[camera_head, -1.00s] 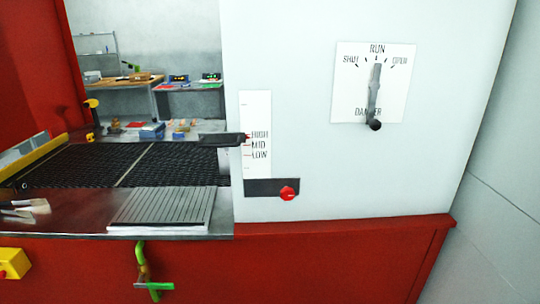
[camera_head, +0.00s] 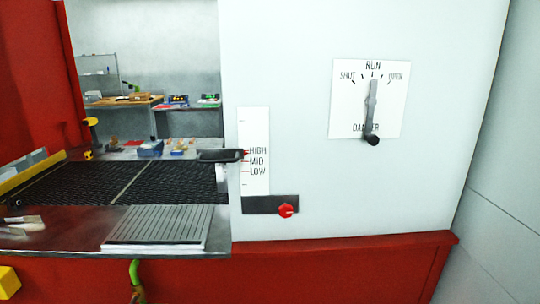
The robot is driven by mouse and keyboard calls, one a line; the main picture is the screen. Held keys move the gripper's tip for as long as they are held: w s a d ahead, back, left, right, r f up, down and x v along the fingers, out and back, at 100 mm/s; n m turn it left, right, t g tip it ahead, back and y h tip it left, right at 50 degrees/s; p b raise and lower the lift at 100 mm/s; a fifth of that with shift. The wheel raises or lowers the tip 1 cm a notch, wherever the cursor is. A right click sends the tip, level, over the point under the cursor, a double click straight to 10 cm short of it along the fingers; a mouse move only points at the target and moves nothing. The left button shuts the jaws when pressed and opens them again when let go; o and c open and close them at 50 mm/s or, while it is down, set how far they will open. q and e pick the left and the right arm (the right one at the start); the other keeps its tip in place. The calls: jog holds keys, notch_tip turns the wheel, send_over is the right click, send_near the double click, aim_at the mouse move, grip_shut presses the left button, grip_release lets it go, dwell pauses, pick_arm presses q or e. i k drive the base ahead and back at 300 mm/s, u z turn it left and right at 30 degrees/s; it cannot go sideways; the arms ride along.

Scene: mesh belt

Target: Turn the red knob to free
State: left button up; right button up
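The red knob (camera_head: 286,210) sits on the right part of a dark plate (camera_head: 262,204) low on the white machine panel. A small pale mark shows on the knob's face. I cannot read any label for its positions. Above the plate is a white scale strip (camera_head: 254,130) marked HIGH, MID and LOW, with a black handle (camera_head: 220,156) and a red pointer at about HIGH. Neither of my grippers shows in the head view.
A lever (camera_head: 371,105) on a white plate marked SHUT, RUN, OPEN and DANGER is at upper right. The black mesh belt (camera_head: 110,183) and a ribbed grey plate (camera_head: 156,225) lie left. A red ledge (camera_head: 340,262) runs below the panel. The space before the panel is clear.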

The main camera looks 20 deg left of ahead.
aim_at(286, 210)
jog(key=z, duration=0.2)
jog(key=k, duration=0.3)
jog(key=u, duration=1.15)
jog(key=i, duration=0.9)
jog(key=u, duration=0.1)
